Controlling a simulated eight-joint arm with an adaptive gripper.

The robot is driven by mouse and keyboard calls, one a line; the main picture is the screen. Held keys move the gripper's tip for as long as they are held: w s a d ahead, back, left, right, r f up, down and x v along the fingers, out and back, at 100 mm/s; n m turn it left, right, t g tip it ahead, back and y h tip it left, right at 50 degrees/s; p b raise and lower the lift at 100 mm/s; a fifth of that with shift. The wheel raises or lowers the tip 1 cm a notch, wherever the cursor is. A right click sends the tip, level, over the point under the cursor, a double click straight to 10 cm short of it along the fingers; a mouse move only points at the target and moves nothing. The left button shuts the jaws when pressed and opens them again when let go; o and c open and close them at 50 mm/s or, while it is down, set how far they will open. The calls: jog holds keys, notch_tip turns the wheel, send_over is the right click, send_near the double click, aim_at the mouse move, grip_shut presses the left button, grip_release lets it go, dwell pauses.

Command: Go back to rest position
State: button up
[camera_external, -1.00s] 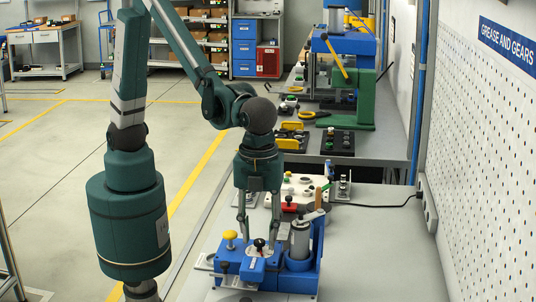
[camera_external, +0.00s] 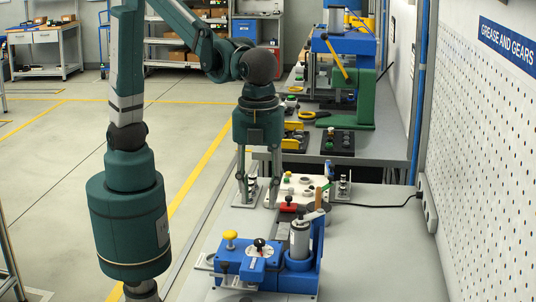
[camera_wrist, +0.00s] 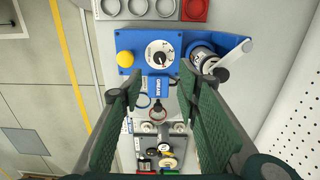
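My gripper (camera_external: 258,200) hangs from my green arm, fingers pointing down, above the far part of the near bench in the external view. In the wrist view my gripper (camera_wrist: 158,98) shows its two green finger pads well apart, with nothing held between them. The blue fixture (camera_external: 266,268) with a yellow knob, a dial and a grey cylinder stands on the near bench, apart from the fingers. It also shows in the wrist view as a blue panel (camera_wrist: 141,87) with the yellow knob and dial.
A white plate with round recesses (camera_external: 302,185) and a red part lies beside my gripper. A blue and green press (camera_external: 345,85) stands on the farther bench. The perforated wall (camera_external: 485,190) bounds the right side. The near bench's right part (camera_external: 385,260) is clear.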

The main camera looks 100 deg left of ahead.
dwell(0.7)
jog(key=s+a+r+n+t+h, duration=0.15)
jog(key=a+n, duration=0.25)
jog(key=a, duration=0.8)
jog(key=s+a+r+n+t, duration=0.1)
jog(key=a+r+n+t, duration=0.3)
jog(key=a, duration=0.8)
jog(key=s+a+f+n, duration=0.2)
jog(key=s+a+n, duration=0.1)
jog(key=a, duration=0.3)
jog(key=s+a+f+n+t+y+b, duration=0.1)
jog(key=s+a+n, duration=0.2)
jog(key=a, duration=0.3)
jog(key=s+a+f+n, duration=0.2)
jog(key=s+a+n, duration=0.2)
jog(key=a, duration=0.3)
jog(key=shift+f+t, duration=0.35)
jog(key=shift+a+y, duration=0.1)
jog(key=shift+y, duration=0.15)
jog(key=shift+c, duration=0.6)
